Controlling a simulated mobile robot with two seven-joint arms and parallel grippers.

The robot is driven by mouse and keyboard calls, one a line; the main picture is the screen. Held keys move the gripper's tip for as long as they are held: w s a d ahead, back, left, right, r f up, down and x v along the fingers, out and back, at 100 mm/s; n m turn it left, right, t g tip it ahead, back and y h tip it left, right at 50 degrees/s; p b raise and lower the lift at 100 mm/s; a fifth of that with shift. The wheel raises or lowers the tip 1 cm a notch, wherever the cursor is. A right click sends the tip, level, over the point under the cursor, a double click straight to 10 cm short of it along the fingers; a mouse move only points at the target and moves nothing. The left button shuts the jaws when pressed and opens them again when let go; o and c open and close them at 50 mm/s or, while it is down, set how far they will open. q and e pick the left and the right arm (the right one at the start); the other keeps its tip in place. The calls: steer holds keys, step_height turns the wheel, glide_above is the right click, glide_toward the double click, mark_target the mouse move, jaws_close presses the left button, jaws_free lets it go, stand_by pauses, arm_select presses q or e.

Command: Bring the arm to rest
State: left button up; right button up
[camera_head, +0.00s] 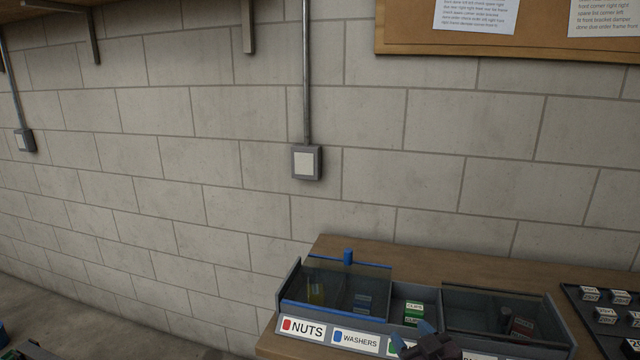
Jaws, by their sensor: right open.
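My right gripper (413,337) shows at the bottom edge of the head view, dark with blue fingertips. It is open, and I see nothing between its fingers. It is in front of the parts bin (375,322) on the wooden bench (330,247) and covers part of the bin's front labels. The rest of the right arm is out of the picture. My left gripper is not in view.
The bin has labels for nuts (303,328) and washers (357,339), a blue-edged clear lid with a blue knob (348,256), and small boxes inside. A dark tray (575,300) with several small boxes stands at the right. A block wall (200,150) rises behind.

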steer(key=s+d+f+m+g+h, duration=0.2)
steer(key=s+d+f, duration=0.3)
steer(key=s+f, duration=0.4)
steer(key=s+d+f+m+g+h, duration=0.2)
steer(key=s+d+f, duration=0.3)
steer(key=s+f, duration=0.5)
steer(key=s, duration=0.6)
steer(key=shift+s+f+g+h, duration=0.2)
steer(key=shift+s+g+h, duration=0.1)
steer(key=shift+s+h, duration=0.1)
steer(key=shift+a, duration=0.1)
